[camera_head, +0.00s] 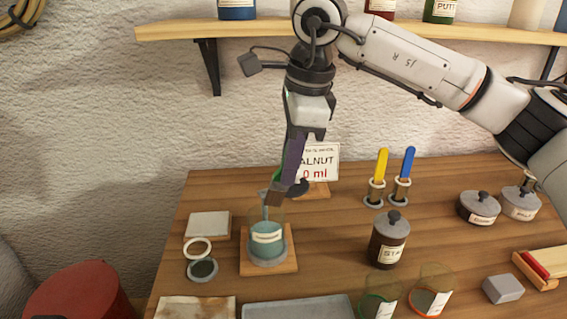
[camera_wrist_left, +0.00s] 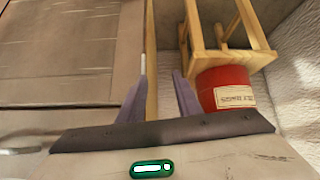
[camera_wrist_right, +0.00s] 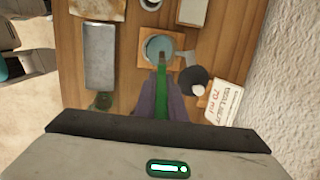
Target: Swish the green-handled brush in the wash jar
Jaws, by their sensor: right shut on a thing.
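My right gripper (camera_head: 276,196) is shut on the green-handled brush, directly above the wash jar. The brush's green handle (camera_wrist_right: 162,98) shows between the fingers in the right wrist view. Its grey lower end (camera_head: 266,211) points down into the jar's mouth; the fingers partly hide the brush. The wash jar (camera_head: 267,240) is clear glass with blue-green liquid and a label, standing upright on a wooden square. It also shows in the right wrist view (camera_wrist_right: 152,54). My left gripper (camera_wrist_left: 160,95) is open and empty, outside the head view.
A brown lidded jar (camera_head: 389,243) stands right of the wash jar. A white sign (camera_head: 320,160) stands behind. Yellow (camera_head: 381,165) and blue (camera_head: 407,165) handles stand upright in holders. A grey tray (camera_head: 298,309) lies in front. A red can (camera_wrist_left: 222,88) is near my left gripper.

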